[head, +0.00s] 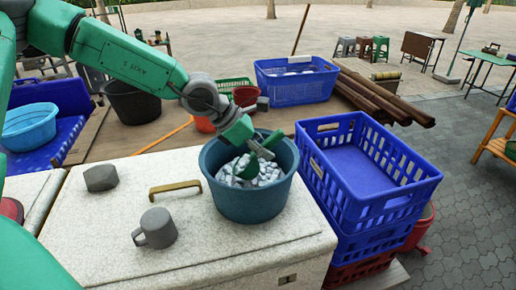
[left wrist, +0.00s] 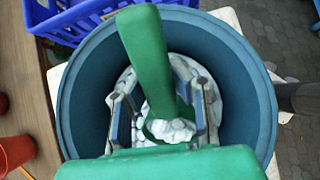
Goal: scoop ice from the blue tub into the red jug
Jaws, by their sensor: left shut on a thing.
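The blue tub (head: 250,207) stands on the white speckled cooler top and holds many pale ice cubes (head: 268,174). My left gripper (head: 264,146) reaches down into the tub from above, shut on a green scoop (head: 247,168). In the left wrist view, the scoop's handle (left wrist: 148,50) rises between the fingers, and pale ice lies at the scoop's bowl (left wrist: 170,130). The fingers hide part of the scoop. A red container (head: 245,96) and an orange-red one (head: 204,124) stand behind the tub; I cannot tell which is the jug. My right gripper is out of view.
An empty blue crate (head: 325,179) stands close at the tub's right. The cooler's front left is clear.

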